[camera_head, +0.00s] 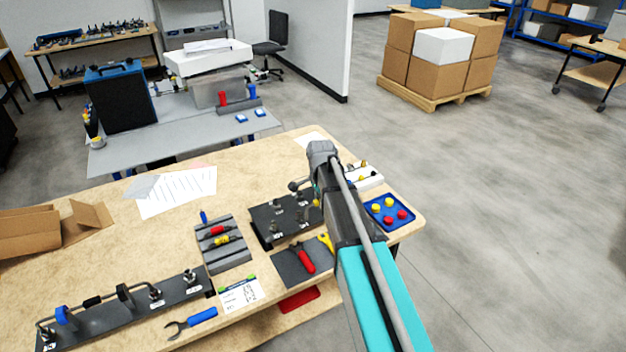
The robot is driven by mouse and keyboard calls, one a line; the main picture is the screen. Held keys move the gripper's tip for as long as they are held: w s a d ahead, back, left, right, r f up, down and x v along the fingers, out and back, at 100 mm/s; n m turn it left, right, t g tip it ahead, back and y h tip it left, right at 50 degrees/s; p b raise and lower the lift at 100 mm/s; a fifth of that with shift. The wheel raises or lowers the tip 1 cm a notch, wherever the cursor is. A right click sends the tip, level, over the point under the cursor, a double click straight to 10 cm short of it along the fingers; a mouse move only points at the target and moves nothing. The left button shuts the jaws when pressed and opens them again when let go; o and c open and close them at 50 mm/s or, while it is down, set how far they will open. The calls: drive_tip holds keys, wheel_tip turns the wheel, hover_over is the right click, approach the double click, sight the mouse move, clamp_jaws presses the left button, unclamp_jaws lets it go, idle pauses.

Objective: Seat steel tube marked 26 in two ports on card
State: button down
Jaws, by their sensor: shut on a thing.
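The dark card (263,237) lies near the right part of the wooden bench, with several upright metal ports and small white labels on it. My gripper (315,190) is over the card's far right side, largely hidden behind my own wrist and forearm. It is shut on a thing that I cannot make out. A bent steel tube (105,297) with a blue clip and black clips runs along a long dark rail (110,318) at the front left. The labels are too small to read, so I cannot tell which tube is marked 26.
A grey block (228,256) with coloured parts stands left of the card. A red-handled tool (302,258) lies on a dark mat in front. A blue tray (397,224) with red and yellow pieces is at the right edge. Papers (180,195) and an open carton (35,235) lie left.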

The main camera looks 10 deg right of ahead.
drive_tip(key=w+a+r+p, duration=0.1)
drive_tip(key=w, duration=0.7)
drive_tip(key=shift+r, duration=0.3)
drive_tip(key=shift+f, duration=0.2)
drive_tip(key=shift+w+f+b, duration=0.1)
drive_tip(key=shift+f+b, duration=2.35)
drive_tip(key=shift+b, duration=0.1)
drive_tip(key=shift+a+f+b, duration=0.1)
drive_tip(key=shift+f+b, duration=1.15)
drive_tip(key=shift+f, duration=0.05)
drive_tip(key=shift+c, duration=2.4)
unclamp_jaws()
drive_tip(key=shift+r, duration=0.15)
